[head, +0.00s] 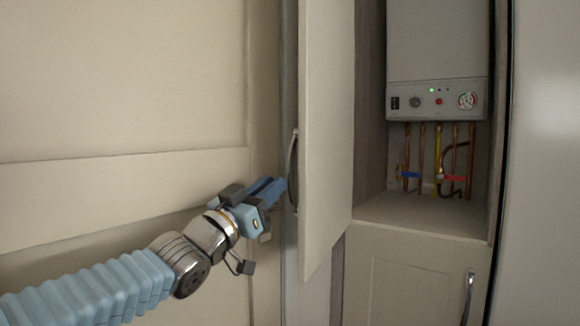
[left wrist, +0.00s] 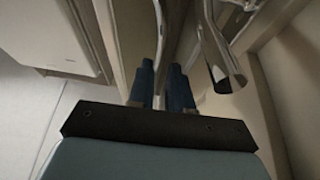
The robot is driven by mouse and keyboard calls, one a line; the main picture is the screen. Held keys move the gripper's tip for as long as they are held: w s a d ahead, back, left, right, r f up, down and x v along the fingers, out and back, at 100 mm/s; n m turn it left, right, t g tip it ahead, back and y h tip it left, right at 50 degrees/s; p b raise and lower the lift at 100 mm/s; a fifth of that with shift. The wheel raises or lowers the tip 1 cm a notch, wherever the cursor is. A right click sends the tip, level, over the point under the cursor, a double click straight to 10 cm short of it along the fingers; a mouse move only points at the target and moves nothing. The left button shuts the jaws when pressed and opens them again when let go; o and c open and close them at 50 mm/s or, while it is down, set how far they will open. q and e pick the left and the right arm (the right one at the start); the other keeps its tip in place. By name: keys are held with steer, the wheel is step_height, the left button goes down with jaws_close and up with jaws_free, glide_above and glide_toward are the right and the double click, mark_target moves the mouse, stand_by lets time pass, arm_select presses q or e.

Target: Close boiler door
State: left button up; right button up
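The boiler door (head: 326,130) is a tall pale panel standing wide open, to the left of the boiler compartment. Its metal handle (head: 292,168) is on the door's left-facing side, near its outer edge. The white boiler (head: 436,45) shows inside the open compartment. My left gripper (head: 277,189) is just left of the handle, its blue fingers pointing towards the door. My right gripper is not in view.
Copper and yellow pipes (head: 438,160) run below the boiler to the compartment's shelf (head: 420,212). A lower cupboard door (head: 415,280) with a handle (head: 468,296) is shut beneath. A beige panelled wall (head: 120,80) stands to the left, close to my arm.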

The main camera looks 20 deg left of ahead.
mark_target(290, 170)
arm_select(q)
steer(key=p+x, duration=0.1)
steer(key=x, duration=0.6)
steer(key=shift+c, duration=0.3)
jaws_close()
